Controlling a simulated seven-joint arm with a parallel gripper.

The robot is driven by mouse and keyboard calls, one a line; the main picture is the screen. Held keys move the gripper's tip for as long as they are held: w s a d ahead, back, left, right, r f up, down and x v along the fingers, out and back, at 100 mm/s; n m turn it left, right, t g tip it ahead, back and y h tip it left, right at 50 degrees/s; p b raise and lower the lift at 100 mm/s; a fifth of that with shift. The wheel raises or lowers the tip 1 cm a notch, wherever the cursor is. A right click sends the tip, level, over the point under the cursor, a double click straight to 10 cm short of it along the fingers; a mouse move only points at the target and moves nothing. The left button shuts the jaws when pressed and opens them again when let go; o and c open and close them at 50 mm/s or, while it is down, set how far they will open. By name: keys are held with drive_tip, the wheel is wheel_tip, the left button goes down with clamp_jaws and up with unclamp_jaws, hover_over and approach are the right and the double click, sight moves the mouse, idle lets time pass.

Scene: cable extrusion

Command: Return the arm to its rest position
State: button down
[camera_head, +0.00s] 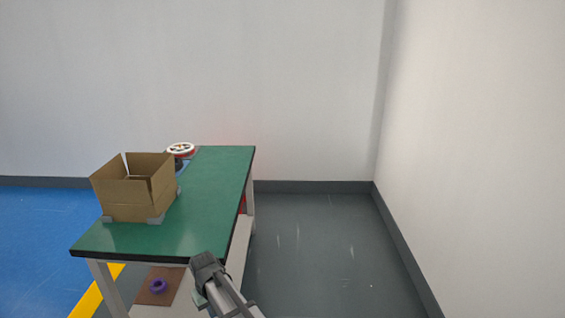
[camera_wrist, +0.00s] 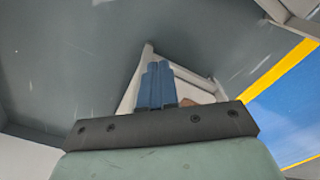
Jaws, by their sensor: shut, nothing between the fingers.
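My gripper (camera_wrist: 157,70) shows in the wrist view as two blue fingers side by side, pressed together with nothing between them. They point towards the white frame of the table (camera_wrist: 205,82), with grey floor around it. In the head view, part of my arm (camera_head: 225,290) shows at the bottom, just in front of the near edge of the green table (camera_head: 215,185). I cannot make out the fingers in the head view.
An open cardboard box (camera_head: 140,198) stands on the table's left side. A white and red spool (camera_head: 181,150) is at the far end. A purple ring (camera_head: 158,286) lies on a brown board (camera_head: 152,298) below the tabletop. Grey floor (camera_head: 310,250) to the right is clear.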

drive_tip(key=s+d+f+m, duration=0.2)
drive_tip(key=d+f+m, duration=0.1)
drive_tip(key=d, duration=1)
drive_tip(key=s+d+f+m, duration=0.2)
drive_tip(key=d, duration=1.2)
drive_tip(key=s+d+f+m, duration=0.2)
drive_tip(key=d+f+m, duration=0.1)
drive_tip(key=d, duration=1)
drive_tip(key=s+f+g, duration=0.3)
drive_tip(key=s+f, duration=0.7)
drive_tip(key=s, duration=0.5)
drive_tip(key=s+f+g, duration=0.3)
drive_tip(key=s+f, duration=0.7)
drive_tip(key=s, duration=0.5)
drive_tip(key=shift+d+f+g, duration=0.35)
drive_tip(key=shift+g, duration=0.05)
drive_tip(key=shift+s, duration=0.1)
